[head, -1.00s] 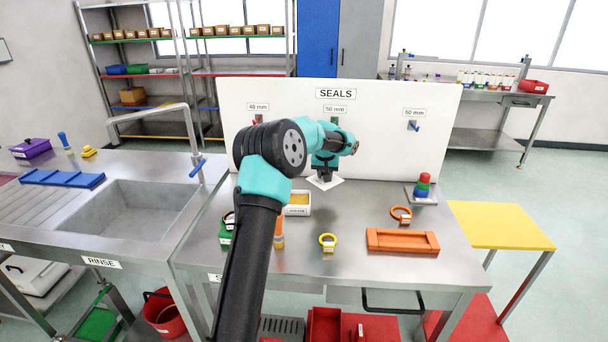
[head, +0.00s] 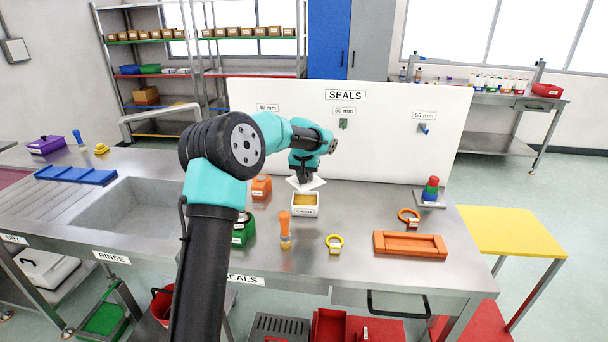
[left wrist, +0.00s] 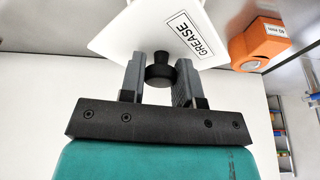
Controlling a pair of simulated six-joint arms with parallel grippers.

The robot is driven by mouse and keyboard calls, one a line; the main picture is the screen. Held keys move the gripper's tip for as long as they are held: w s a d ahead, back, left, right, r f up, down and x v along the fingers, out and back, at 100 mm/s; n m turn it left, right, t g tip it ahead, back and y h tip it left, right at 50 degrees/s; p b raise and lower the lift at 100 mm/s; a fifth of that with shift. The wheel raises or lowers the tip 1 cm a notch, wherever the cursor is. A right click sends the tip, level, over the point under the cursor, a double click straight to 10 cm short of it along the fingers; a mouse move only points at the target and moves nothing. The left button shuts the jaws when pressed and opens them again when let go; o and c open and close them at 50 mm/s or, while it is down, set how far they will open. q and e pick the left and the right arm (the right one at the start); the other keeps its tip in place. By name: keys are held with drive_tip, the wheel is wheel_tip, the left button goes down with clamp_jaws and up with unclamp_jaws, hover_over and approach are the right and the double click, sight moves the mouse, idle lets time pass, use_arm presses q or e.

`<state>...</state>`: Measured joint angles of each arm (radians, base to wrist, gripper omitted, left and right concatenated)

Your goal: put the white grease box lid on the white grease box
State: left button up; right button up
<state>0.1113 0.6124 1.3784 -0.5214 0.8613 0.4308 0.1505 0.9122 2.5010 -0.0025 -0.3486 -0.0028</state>
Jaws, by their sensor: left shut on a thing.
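The white grease box (head: 305,208) stands open on the steel bench, with yellow-orange grease showing inside. My left gripper (head: 306,179) is just above and behind the box in the head view. It is shut on the black knob of the white grease box lid (head: 318,184), which is tilted and apart from the box. In the left wrist view the lid (left wrist: 130,38) carries a GREASE label, and its knob sits between the fingers of the gripper (left wrist: 160,72). The right gripper is not in view.
The white SEALS panel (head: 385,150) rises behind.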

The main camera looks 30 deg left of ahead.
use_arm(q)
drive_tip(key=shift+f, duration=0.1)
drive_tip(key=shift+f, duration=2.8)
drive_tip(key=shift+f, duration=0.3)
drive_tip(key=o, duration=1)
drive_tip(key=v, duration=1.7)
drive_tip(key=shift+s+r, duration=0.15)
drive_tip(key=shift+r, duration=0.05)
